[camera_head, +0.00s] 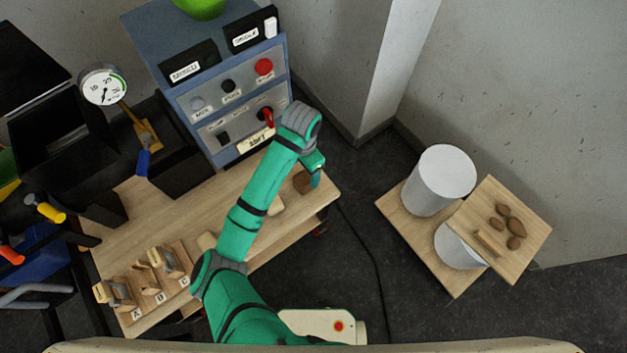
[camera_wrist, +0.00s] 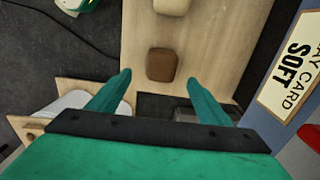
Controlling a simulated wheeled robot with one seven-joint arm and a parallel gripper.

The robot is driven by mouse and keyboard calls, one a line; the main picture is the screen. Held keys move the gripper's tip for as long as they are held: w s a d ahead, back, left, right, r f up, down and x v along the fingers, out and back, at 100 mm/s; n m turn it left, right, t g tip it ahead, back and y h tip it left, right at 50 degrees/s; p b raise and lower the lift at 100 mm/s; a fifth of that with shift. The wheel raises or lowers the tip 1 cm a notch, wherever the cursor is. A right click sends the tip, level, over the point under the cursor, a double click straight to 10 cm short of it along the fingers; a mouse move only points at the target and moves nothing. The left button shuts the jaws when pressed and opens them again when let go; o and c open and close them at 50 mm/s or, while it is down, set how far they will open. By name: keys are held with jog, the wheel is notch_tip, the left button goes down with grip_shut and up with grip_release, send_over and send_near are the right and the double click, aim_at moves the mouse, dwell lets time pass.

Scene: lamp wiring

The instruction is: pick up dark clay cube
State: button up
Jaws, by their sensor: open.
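The dark clay cube is a brown block on the wooden table. In the wrist view the dark clay cube (camera_wrist: 161,65) lies ahead of my gripper (camera_wrist: 160,84), between the lines of its two green fingers. The fingers are wide apart and nothing is between their tips. In the head view the dark clay cube (camera_head: 303,182) is near the table's right end, partly hidden by my gripper (camera_head: 316,178), which is above or beside it. I cannot tell the exact height gap.
A pale block (camera_wrist: 172,6) lies on the table (camera_wrist: 140,30) beyond the cube. A grey-blue control panel (camera_head: 232,100) with a "SOFT" card (camera_head: 256,141) stands behind the table. White cylinders (camera_head: 442,180) stand on a low wooden board at the right. Blocks labelled A, B, C are at the left.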

notch_tip(320, 180, down, 3)
jog(key=shift+r, duration=0.1)
jog(key=shift+a+f, duration=0.15)
jog(key=shift+f, duration=1.2)
jog(key=shift+a+f, duration=0.1)
jog(key=shift+f, duration=1.2)
jog(key=c, duration=1.6)
jog(key=shift+o, duration=0.2)
